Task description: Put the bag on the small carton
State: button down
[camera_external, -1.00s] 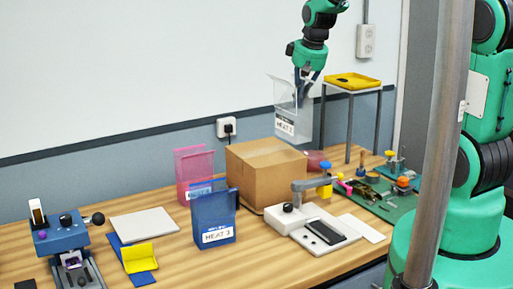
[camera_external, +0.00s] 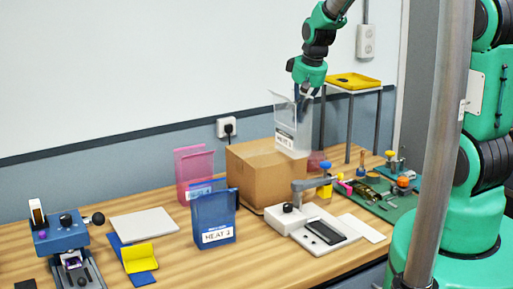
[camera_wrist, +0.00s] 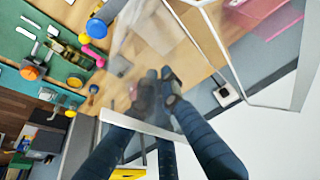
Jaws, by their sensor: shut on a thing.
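The bag (camera_external: 291,126) is clear and see-through, with a white label reading HEAT and a number. It hangs roughly upright from my gripper (camera_external: 305,101), which is shut on its upper part. The brown carton (camera_external: 250,180) stands on the table below. In the external view the bag's lower end overlaps the carton's right top edge; I cannot tell whether they touch. In the wrist view my gripper's dark fingers (camera_wrist: 160,85) show through or beside the clear bag, and its outline is hard to make out.
A blue HEAT bag (camera_external: 213,220) and a pink one (camera_external: 192,165) stand left of the carton. A white device with a grey arm (camera_external: 300,222) sits in front. A stand with a yellow tray (camera_external: 352,81) and a green mat with tools (camera_external: 388,205) are to the right.

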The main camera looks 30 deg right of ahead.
jog(key=w+d+f+p, duration=0.1)
jog(key=w, duration=1.3)
jog(key=shift+w+f, duration=0.15)
jog(key=shift+f, duration=0.05)
jog(key=shift+x, duration=1.85)
jog(key=shift+d+f, duration=0.1)
jog(key=shift+f, duration=0.1)
jog(key=c, duration=1.9)
grip_release()
jog(key=shift+c, duration=0.2)
